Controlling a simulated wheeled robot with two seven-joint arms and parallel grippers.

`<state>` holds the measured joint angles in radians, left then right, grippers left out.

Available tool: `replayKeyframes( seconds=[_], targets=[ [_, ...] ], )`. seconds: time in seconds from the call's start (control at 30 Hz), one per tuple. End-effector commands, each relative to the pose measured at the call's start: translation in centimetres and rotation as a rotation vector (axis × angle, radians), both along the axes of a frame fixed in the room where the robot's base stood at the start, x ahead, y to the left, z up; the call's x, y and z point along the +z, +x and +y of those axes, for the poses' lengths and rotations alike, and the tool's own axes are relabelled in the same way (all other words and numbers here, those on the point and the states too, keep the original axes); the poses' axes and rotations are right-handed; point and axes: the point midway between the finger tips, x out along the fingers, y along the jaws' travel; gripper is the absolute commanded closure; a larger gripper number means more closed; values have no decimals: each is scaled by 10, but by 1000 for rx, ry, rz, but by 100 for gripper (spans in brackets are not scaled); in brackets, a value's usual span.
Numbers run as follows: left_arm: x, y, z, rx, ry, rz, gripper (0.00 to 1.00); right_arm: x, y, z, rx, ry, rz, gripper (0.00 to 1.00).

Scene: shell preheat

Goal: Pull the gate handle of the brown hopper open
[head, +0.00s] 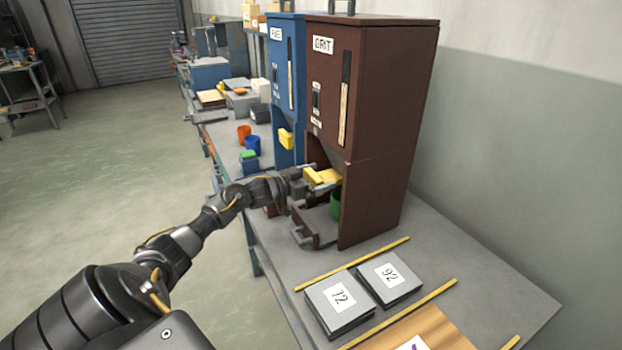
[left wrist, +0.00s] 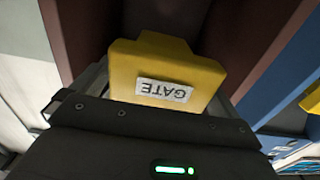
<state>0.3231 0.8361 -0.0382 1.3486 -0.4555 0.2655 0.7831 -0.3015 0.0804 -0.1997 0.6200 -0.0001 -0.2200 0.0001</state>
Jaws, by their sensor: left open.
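The brown hopper (head: 390,90), labelled GRIT, stands on the bench. Its yellow gate handle (head: 328,177) sticks out at the front opening. In the left wrist view the handle (left wrist: 165,68) is large and central, with a white GATE label upside down. My left gripper (head: 314,180) is open at the handle, with a finger on either side of it. Whether the fingers touch it cannot be told. A green cup (head: 336,205) stands below in the hopper's opening, partly hidden. My right gripper is not in view.
A blue hopper (head: 286,70) with its own yellow handle (head: 286,138) stands just left. A grey-handled brown tray or drawer part (head: 305,230) juts out in front. Two grey plates marked 72 (head: 338,302) and 92 (head: 390,275) lie nearer.

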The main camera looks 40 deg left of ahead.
Motion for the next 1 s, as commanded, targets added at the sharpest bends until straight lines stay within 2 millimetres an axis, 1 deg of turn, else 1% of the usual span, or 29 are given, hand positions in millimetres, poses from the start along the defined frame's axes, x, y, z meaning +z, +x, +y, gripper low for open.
replayKeyframes(
  seconds=[0.17, 0.4, 0.6, 0.8, 1.0],
  targets=[
    [-3, -19, 8, 3, 2, 2, 0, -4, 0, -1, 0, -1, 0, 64],
    [-3, -61, 23, 2, 2, 3, 0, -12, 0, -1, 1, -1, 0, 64],
    [-2, -88, 34, 2, 1, 2, 0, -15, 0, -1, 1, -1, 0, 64],
    [0, -100, 39, 2, 1, 0, 0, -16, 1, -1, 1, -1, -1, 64],
    [1, -102, 40, 2, 1, -1, 0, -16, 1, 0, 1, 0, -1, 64]
  ],
)
